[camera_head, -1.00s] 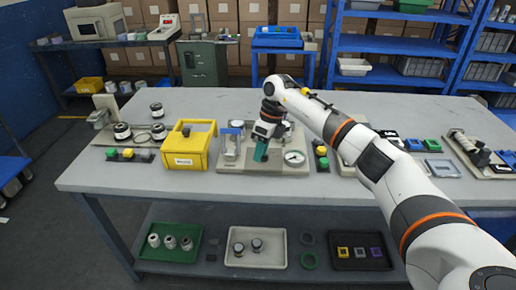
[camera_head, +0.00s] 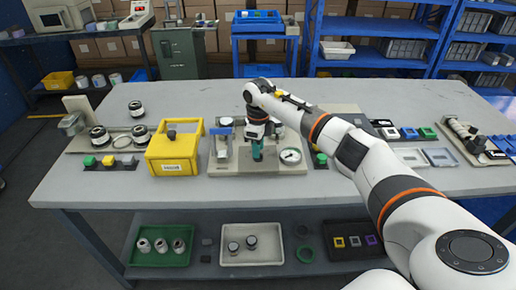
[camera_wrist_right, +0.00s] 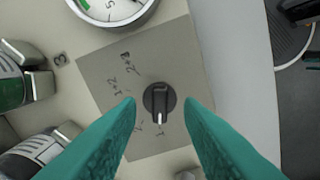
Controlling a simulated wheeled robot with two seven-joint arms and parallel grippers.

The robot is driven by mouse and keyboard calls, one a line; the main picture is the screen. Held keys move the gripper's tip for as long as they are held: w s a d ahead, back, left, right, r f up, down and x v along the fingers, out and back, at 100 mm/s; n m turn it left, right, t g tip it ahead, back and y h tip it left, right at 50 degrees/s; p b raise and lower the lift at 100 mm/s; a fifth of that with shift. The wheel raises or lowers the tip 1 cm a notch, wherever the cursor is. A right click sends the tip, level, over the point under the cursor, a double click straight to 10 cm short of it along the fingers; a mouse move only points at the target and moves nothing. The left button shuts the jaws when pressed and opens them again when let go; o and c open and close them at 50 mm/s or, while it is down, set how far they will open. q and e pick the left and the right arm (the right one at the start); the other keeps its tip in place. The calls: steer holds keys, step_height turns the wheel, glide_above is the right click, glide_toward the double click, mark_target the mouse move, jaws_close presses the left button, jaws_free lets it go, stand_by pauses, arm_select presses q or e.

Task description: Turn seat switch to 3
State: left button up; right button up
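The seat switch is a round black knob with a white pointer line (camera_wrist_right: 159,103) on a grey plate (camera_wrist_right: 175,52) with handwritten marks, seen in the right wrist view. The white line points toward the bottom of the picture. Marks resembling "1+2" and "2+3" stand above the knob; lower marks are hard to read. My right gripper (camera_wrist_right: 160,108) is open, its teal fingers on either side of the knob, with visible gaps. In the head view my right gripper (camera_head: 257,151) points down over the beige fixture board (camera_head: 232,168) and hides the knob. My left gripper is not in view.
A round gauge (camera_head: 290,156) sits right of the gripper on the board; a clamp-like metal part (camera_head: 224,140) stands left. A yellow box (camera_head: 174,150) is further left. The table's front strip is clear.

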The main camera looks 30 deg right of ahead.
steer(key=shift+f, duration=0.8)
steer(key=shift+c, duration=0.5)
jaws_close()
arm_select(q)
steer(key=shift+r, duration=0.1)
